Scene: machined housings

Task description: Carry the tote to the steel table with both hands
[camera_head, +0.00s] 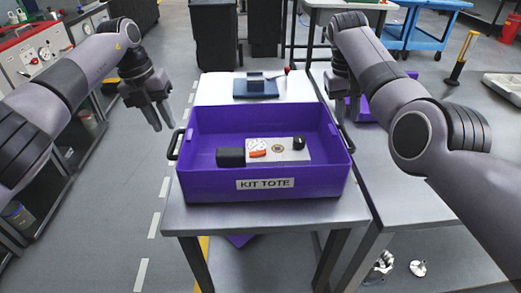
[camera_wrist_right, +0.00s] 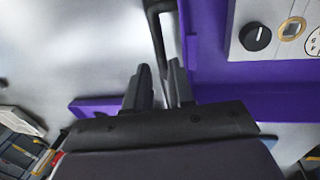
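The purple tote (camera_head: 265,187), labelled KIT TOTE, stands on a small grey metal table (camera_head: 190,217). Inside it are a black block (camera_head: 231,157) and a grey panel (camera_head: 291,150) with a dial, an orange part and a black knob. My left gripper (camera_head: 160,114) is open and empty, above and left of the tote's left handle (camera_head: 176,144). My right gripper (camera_wrist_right: 160,88) is at the tote's right handle (camera_wrist_right: 157,30). Its fingers are apart, with the handle's end between them; contact cannot be told. In the head view my right arm mostly hides this gripper.
A grey metal table (camera_head: 405,205) adjoins on the right, with metal parts below it. A white surface with a blue item (camera_head: 256,88) lies behind the tote. Another purple piece (camera_head: 370,108) shows behind my right arm. Open floor (camera_head: 120,215) with dashed markings lies left.

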